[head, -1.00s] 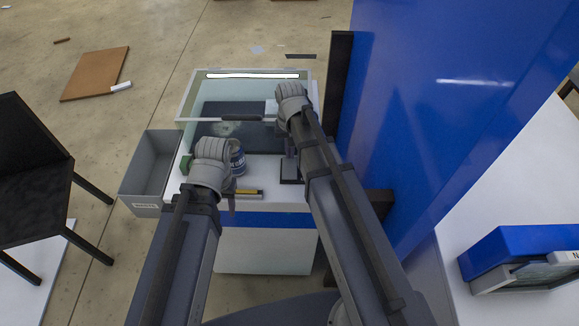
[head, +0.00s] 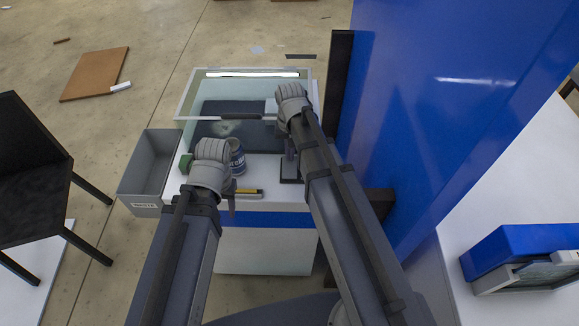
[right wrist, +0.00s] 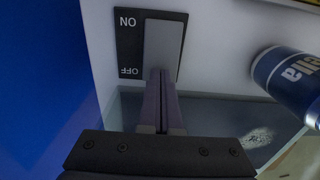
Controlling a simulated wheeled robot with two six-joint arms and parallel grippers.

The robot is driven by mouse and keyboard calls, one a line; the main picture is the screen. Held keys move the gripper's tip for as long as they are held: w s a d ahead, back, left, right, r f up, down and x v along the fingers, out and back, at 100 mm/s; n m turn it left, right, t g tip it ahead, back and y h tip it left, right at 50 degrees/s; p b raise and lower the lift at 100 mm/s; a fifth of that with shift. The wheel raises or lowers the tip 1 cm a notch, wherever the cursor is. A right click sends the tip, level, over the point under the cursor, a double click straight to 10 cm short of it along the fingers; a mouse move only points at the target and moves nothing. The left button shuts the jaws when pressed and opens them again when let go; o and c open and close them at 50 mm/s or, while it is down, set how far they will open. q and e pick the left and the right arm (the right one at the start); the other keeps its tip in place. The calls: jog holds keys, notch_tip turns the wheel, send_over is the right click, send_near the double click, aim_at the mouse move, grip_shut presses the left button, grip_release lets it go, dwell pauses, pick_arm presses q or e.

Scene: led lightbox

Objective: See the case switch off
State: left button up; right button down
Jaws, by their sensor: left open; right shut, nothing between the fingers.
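The display case (head: 187,98) has a glass top and a white light strip (head: 252,74) along its far edge. The strip looks bright white. The switch (head: 291,181) is a dark plate on the case's near ledge.
A blue-and-white can (head: 237,158) and a yellow-black object (head: 248,193) are on the ledge between my arms. A green block (head: 187,162) is at the ledge's left. A grey bin (head: 146,180) stands left. A tall blue panel (head: 430,90) closes off the right.

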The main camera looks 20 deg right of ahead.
jog(key=shift+f+b, duration=0.55)
jog(key=shift+f, duration=0.05)
jog(key=shift+r, duration=0.1)
notch_tip(320, 180, up, 7)
jog(key=p, duration=0.7)
dwell(0.4)
jog(key=s+a+n+h, duration=0.1)
jog(key=s+a+n, duration=0.6)
jog(key=s+a, duration=0.3)
jog(key=s, duration=0.4)
jog(key=shift+s+a, duration=0.15)
jog(key=shift+a, duration=0.1)
